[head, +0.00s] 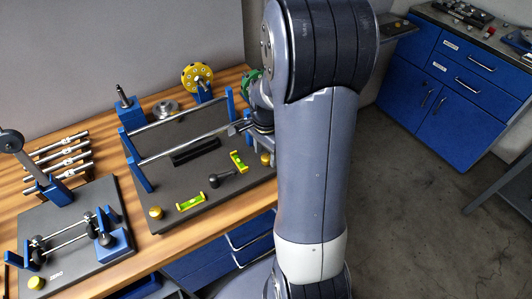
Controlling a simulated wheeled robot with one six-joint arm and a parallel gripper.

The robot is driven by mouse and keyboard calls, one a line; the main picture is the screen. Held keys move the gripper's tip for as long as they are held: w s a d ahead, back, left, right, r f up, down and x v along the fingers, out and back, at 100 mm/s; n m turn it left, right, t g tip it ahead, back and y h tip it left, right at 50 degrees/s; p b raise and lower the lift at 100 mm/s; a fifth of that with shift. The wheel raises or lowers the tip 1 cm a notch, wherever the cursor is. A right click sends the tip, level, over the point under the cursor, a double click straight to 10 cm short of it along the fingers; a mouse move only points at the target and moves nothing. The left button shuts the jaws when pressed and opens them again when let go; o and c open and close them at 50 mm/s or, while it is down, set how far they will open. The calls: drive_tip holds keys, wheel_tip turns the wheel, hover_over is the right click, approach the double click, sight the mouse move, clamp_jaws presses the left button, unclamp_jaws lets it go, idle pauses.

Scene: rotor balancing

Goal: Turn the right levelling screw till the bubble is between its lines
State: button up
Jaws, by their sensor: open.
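The right levelling screw (265,159) is a brass knob at the right front of the dark balancing stand (215,190), close beside my arm. Two yellow-green spirit levels lie on the stand, one at the front (191,201) and one farther right (238,161). Their bubbles are too small to read against the lines. My gripper (238,128) is open and seems empty, above the right end of the stand near its rails. It is above and left of the right screw and apart from it. My arm hides part of the gripper and the stand's right edge.
Another brass screw (155,212) is at the stand's front left. Two rails (185,135) on blue posts stand over it, with a black-knobbed lever (215,180) in front. A second fixture (75,240) and several shafts (60,155) lie left. A yellow disc (197,77) stands behind.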

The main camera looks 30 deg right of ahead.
drive_tip(key=shift+f, duration=0.55)
drive_tip(key=c, duration=1)
drive_tip(key=shift+o, duration=0.2)
drive_tip(key=shift+n, duration=0.4)
